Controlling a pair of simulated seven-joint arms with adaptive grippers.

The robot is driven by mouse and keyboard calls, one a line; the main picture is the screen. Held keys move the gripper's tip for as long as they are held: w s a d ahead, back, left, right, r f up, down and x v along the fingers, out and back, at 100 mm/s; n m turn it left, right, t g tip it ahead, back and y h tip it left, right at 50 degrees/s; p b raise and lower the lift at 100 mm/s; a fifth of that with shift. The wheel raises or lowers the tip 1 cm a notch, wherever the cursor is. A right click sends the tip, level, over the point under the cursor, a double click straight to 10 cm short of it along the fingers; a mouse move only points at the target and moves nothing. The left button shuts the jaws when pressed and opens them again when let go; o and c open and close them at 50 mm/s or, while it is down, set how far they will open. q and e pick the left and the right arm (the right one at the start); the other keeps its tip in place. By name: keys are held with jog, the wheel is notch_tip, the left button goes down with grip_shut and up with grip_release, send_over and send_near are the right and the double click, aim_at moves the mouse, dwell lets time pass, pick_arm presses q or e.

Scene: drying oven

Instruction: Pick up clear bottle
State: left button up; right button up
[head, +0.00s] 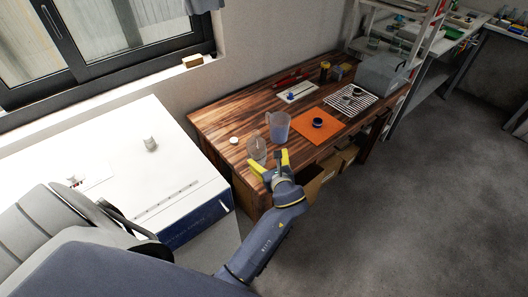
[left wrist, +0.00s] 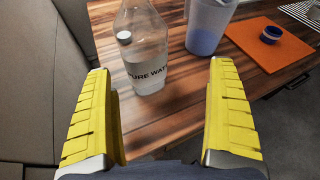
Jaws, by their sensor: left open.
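A clear bottle (left wrist: 145,62) with a "PURE WATER" label stands upright on the wooden table in the left wrist view. In the head view the clear bottle (head: 257,149) is near the table's front left edge. My left gripper (head: 269,162) has yellow fingers and is open at that edge, close to the bottle. In the left wrist view the left gripper (left wrist: 163,115) has its fingers spread wide, with the bottle ahead and between them, not gripped. The right gripper is not in view.
A pitcher (head: 278,127) with blue contents stands just right of the bottle. A white cap (head: 234,140) lies to its left. An orange mat (head: 320,126) holds a small dark round item. A white box-like unit (head: 150,160) stands left of the table (head: 225,112).

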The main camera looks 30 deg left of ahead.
aim_at(257, 154)
pick_arm(q)
jog(key=shift+s+a+f+g, duration=0.4)
jog(key=shift+s+a+f, duration=0.15)
jog(key=shift+a, duration=0.25)
jog(key=shift+a+f+m, duration=0.1)
jog(key=shift+a+m, duration=0.1)
jog(key=shift+m, duration=0.1)
jog(key=shift+x, duration=3.6)
jog(key=c, duration=1.6)
jog(key=shift+o, duration=0.2)
